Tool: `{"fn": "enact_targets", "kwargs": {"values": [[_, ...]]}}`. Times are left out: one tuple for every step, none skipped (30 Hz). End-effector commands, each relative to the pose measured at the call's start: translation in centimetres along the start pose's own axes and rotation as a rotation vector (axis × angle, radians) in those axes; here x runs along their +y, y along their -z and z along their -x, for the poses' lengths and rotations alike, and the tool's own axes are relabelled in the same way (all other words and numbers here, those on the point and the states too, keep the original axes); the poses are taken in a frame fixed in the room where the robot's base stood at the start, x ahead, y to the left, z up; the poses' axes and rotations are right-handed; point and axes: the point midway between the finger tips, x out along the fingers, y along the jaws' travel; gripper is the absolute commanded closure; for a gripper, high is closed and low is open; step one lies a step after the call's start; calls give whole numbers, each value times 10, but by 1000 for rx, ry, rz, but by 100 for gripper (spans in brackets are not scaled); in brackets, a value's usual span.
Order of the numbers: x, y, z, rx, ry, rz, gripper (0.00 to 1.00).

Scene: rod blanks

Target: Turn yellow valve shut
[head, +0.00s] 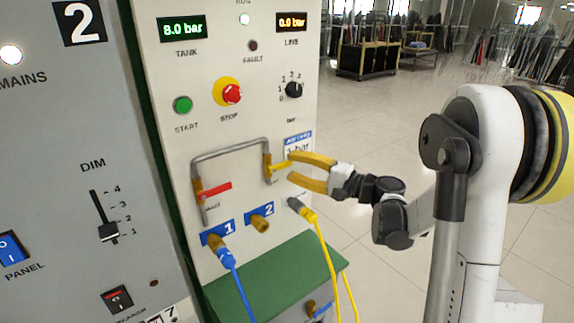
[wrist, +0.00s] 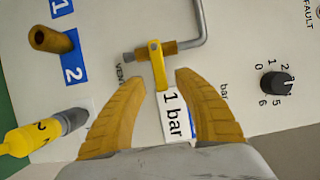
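The yellow valve handle (head: 280,166) is on the right leg of a grey pipe on the white panel. In the head view it points right, across its brass body. In the wrist view the yellow handle (wrist: 157,65) points down from the brass body (wrist: 182,46). My gripper (head: 290,168) is open with yellow fingers just in front of the handle. In the wrist view the gripper (wrist: 161,80) has one fingertip on each side of the handle's free end, with gaps showing on both sides. Whether the fingers reach as deep as the handle is hard to tell.
A red valve handle (head: 215,190) sits on the pipe's left leg. Below are a blue hose plug (head: 222,254) at port 1, an empty brass port 2 (head: 261,225) and a yellow hose plug (head: 303,210). A selector knob (head: 293,90) and red stop button (head: 232,93) are above.

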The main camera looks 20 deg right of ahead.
Motion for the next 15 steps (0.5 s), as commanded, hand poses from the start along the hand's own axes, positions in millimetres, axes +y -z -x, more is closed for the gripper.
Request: {"fn": "enact_targets", "kwargs": {"values": [[0,1,13,5,0,0,62],[0,1,20,5,0,0,62],[0,1,29,5,0,0,62],[0,1,36,5,0,0,62],[0,1,43,5,0,0,62],[0,1,52,5,0,0,62],[0,1,58,5,0,0,62],[0,1,64,4,0,0,62],[0,0,71,4,0,0,62],[0,0,76,3,0,0,62],[0,0,80,3,0,0,62],[0,0,85,3,0,0,62],[0,0,87,2,0,0,62],[0,0,90,1,0,0,62],[0,0,92,1,0,0,62]]}}
